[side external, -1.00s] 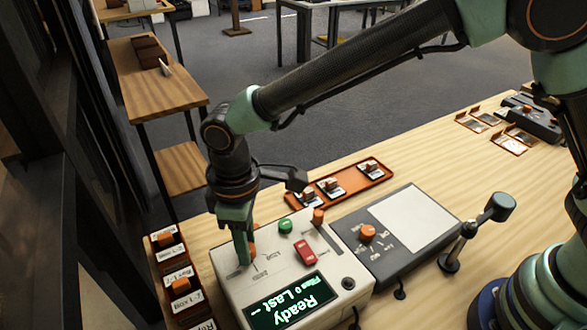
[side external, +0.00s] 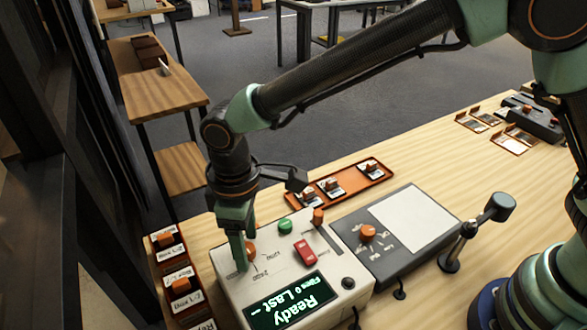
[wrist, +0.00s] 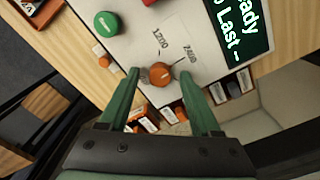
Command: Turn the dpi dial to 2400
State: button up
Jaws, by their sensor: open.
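The dpi dial is an orange knob (wrist: 160,74) on the pale scanner box, between the two fingers of my gripper (wrist: 159,73) in the wrist view. The printed labels 1200 (wrist: 161,38) and 2400 (wrist: 190,54) stand beside it. I cannot tell which mark the dial points at. My gripper is open, with a finger on either side of the dial and small gaps showing. In the side external view my gripper (side external: 241,262) points down at the box's left part, partly hiding the dial (side external: 250,250).
The box also bears a green button (side external: 285,226), a red switch (side external: 305,252) and a display (side external: 292,300) reading Ready. A grey unit (side external: 395,235) with another orange knob (side external: 368,232) adjoins it. Orange trays stand behind (side external: 350,180) and left (side external: 170,240).

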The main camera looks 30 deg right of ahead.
aim_at(247, 248)
notch_tip(247, 248, up, 12)
dwell(0.5)
jog(key=w+d+r+m+t+y, duration=0.1)
jog(key=d+r+m, duration=0.2)
jog(key=d, duration=0.7)
jog(key=d+r+m+t, duration=0.2)
jog(key=d+r, duration=0.1)
jog(key=d, duration=0.6)
jog(key=s+d+f+m+t, duration=0.1)
jog(key=s+d+m, duration=0.1)
jog(key=d, duration=0.5)
jog(key=s+d+f+m+t+h, duration=0.1)
jog(key=s+d+m, duration=0.2)
jog(key=d, duration=0.4)
jog(key=shift+s+d+f+m+t, duration=0.2)
jog(key=shift+s+m+t, duration=0.1)
jog(key=shift+s, duration=0.35)
